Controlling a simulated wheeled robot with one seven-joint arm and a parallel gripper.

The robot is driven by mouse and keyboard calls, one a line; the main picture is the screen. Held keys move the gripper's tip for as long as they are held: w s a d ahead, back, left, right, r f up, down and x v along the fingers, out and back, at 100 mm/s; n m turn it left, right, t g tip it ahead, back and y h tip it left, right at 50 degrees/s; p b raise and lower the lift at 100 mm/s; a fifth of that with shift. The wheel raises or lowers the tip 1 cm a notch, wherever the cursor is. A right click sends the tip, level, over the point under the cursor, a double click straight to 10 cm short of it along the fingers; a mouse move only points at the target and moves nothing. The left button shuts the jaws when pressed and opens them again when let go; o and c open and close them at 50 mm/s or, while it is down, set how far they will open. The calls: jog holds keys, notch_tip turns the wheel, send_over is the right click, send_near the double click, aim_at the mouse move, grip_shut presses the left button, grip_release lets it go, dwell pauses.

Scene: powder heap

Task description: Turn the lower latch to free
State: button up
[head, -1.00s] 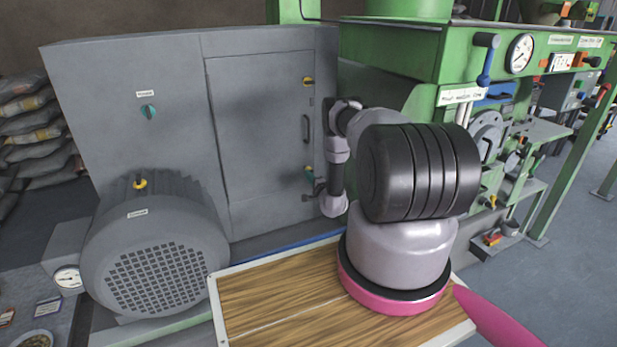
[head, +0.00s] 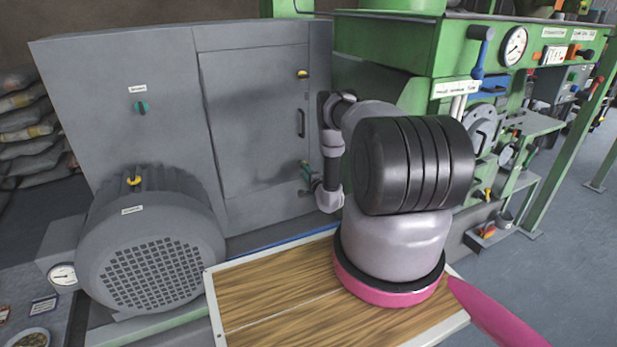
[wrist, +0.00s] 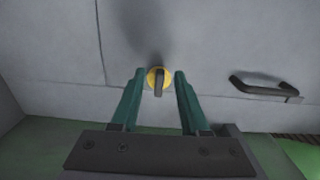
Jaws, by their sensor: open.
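The lower latch is a yellow disc with a dark grip bar (wrist: 158,84) on the grey cabinet door. In the wrist view the bar lies along the picture's vertical. My gripper (wrist: 160,73) is open, with one teal finger on each side of the latch and a gap to the bar on both sides. I cannot tell whether the fingertips touch the door. In the head view my gripper (head: 305,167) is at the lower right edge of the door and mostly covers the latch there. The upper latch (head: 302,74) shows yellow near the top of the door.
A dark door handle (head: 301,122) stands out between the two latches; it also shows in the wrist view (wrist: 265,88). A grey motor (head: 150,245) is at the left. The green machine (head: 390,45) stands close on the right of the cabinet.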

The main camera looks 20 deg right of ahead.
jog(key=s, duration=1)
jog(key=shift+d, duration=0.2)
